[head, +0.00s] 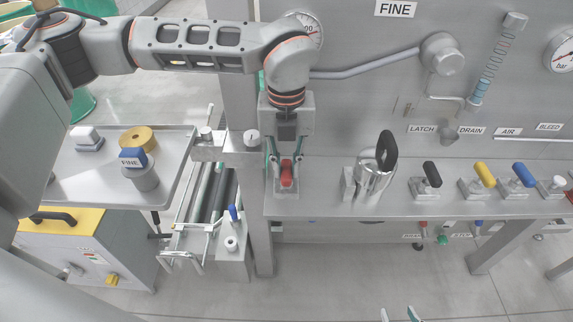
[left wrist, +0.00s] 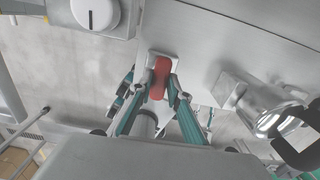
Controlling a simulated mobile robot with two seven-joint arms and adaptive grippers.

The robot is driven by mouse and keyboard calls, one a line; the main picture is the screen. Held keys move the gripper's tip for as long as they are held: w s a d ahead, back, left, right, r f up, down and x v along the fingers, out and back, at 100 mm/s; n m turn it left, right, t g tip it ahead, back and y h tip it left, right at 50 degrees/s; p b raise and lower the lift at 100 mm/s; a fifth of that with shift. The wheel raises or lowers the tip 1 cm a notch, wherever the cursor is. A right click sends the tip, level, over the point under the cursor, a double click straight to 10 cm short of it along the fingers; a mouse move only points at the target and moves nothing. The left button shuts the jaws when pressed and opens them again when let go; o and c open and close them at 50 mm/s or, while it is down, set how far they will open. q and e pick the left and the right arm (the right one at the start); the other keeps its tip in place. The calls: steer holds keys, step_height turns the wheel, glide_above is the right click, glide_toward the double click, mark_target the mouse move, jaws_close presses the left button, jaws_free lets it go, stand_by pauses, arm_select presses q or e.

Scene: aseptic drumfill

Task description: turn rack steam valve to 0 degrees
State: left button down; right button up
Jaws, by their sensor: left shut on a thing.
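A red valve handle (head: 287,173) stands on a small pale base at the left end of the steel shelf; I take it for the rack steam valve, though no label on it is readable. My left gripper (head: 286,168) reaches down from above with a finger on each side of the handle and is shut on it. In the left wrist view the red handle (left wrist: 160,77) sits between the two teal-and-grey fingertips (left wrist: 161,84), running nearly upright in the picture. My right gripper (head: 399,314) shows only its fingertips at the bottom edge, apart and empty, over the floor.
A steel jug (head: 372,180) with a black handle stands right of the red valve. Black (head: 432,174), yellow (head: 485,175) and blue (head: 523,174) valve handles line the shelf further right. A tray (head: 181,150) with parts lies left. A post (head: 243,90) stands close beside my left gripper.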

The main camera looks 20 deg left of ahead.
stand_by(0.6)
arm_select(q)
steer(key=c, duration=1.9)
jaws_free()
